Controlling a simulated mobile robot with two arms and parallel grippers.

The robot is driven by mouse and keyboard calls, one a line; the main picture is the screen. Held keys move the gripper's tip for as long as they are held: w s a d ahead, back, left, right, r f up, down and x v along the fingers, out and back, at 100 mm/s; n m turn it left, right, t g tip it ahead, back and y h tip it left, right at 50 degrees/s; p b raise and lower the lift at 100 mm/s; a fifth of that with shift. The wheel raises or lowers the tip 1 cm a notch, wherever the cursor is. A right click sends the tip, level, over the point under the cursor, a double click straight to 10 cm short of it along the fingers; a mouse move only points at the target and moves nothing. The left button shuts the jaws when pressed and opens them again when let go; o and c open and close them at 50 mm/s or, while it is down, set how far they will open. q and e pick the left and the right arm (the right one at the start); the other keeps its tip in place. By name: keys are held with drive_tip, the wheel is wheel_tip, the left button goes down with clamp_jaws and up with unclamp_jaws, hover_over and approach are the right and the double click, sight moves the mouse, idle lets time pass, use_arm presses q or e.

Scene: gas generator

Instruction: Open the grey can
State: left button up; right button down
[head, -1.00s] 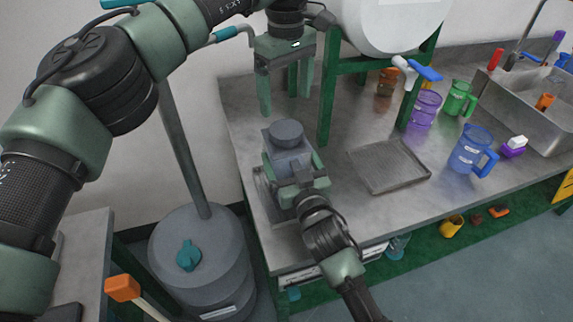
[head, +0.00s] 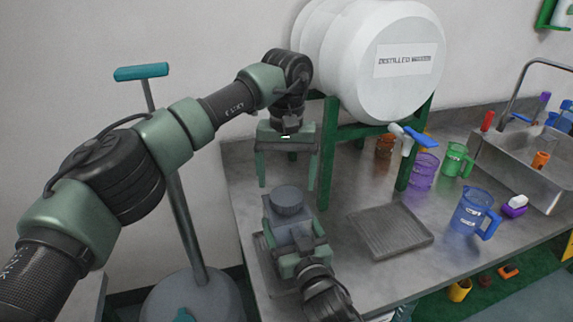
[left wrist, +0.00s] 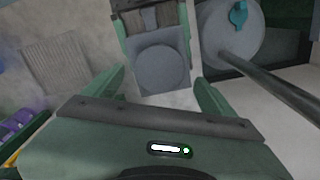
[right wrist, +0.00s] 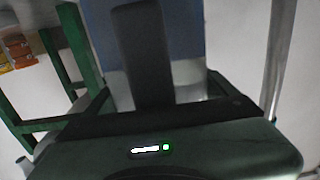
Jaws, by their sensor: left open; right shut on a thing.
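The grey can (head: 290,229) stands at the near left of the bench with its round grey lid (head: 288,200) on top. The lid shows face-on in the left wrist view (left wrist: 160,68). My left gripper (head: 287,186) is open and empty, pointing down above the lid, with a finger to either side in view and apart from it. My right gripper (head: 302,252) is shut on the can at its near side. In the right wrist view, a dark upright bar (right wrist: 140,55), seemingly the can's handle, stands between the fingers before the blue-grey body (right wrist: 183,35).
A green stand (head: 330,150) with a white distilled water barrel (head: 390,65) stands just behind and right of the can. A drip tray (head: 392,231), coloured jugs and a sink (head: 535,165) lie to the right. A floor pump (head: 185,215) stands at left.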

sight(286, 195)
use_arm(q)
drive_tip(key=shift+f, duration=2.1)
